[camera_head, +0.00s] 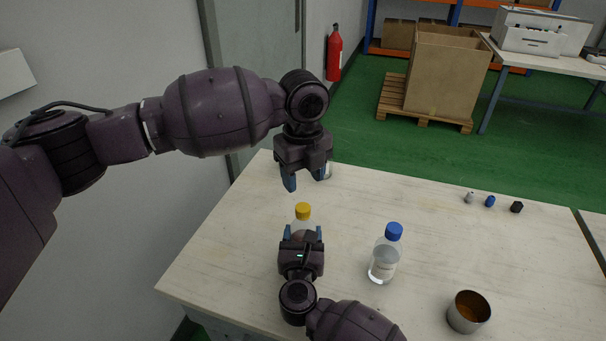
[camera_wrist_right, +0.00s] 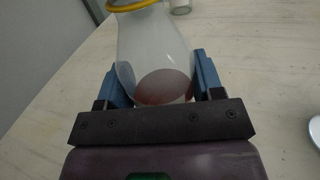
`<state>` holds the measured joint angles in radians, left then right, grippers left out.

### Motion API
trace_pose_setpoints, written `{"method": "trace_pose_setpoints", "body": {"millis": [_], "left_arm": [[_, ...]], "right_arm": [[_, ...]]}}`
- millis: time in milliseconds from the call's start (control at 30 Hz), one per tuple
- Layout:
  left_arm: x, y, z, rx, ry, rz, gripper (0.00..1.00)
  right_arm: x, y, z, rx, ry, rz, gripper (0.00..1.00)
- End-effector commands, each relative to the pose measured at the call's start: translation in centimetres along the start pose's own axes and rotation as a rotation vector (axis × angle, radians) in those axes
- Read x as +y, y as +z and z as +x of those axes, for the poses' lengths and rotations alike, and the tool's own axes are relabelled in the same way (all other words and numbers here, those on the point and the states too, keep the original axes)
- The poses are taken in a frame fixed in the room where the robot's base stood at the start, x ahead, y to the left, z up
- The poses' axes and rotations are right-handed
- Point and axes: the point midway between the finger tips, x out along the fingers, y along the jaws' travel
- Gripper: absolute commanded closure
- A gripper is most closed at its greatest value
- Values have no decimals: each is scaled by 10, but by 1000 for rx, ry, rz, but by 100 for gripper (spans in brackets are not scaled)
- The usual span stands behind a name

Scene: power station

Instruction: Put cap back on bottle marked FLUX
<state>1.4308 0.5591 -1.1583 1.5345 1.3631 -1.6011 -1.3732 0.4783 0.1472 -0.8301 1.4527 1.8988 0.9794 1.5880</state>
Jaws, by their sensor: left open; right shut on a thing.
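My right gripper (camera_head: 303,233) is shut on a clear bottle (camera_head: 303,222) with yellow at its top (camera_head: 303,209). In the right wrist view this bottle (camera_wrist_right: 152,45) stands between the blue fingers (camera_wrist_right: 160,75), with a yellow ring (camera_wrist_right: 135,5) at its top edge and a reddish patch low down. Its label cannot be read. My left gripper (camera_head: 306,180) is open and empty, above and behind the yellow top. A second clear bottle (camera_head: 384,262) with a blue cap (camera_head: 394,231) stands to the right. I cannot tell which bottle is marked FLUX.
A metal cup (camera_head: 468,312) with brownish contents stands at the front right. Small grey (camera_head: 470,197), blue (camera_head: 490,201) and black (camera_head: 516,207) items lie at the table's back right. A whitish object (camera_head: 328,171) is partly hidden behind my left gripper.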

Motion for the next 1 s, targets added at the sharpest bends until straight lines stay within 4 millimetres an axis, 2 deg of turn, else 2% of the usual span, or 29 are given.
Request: {"method": "trace_pose_setpoints", "body": {"millis": [1000], "left_arm": [[2, -3, -3, 4, 15, -1495, 46]], "right_arm": [[0, 0, 0, 0, 0, 0, 100]]}}
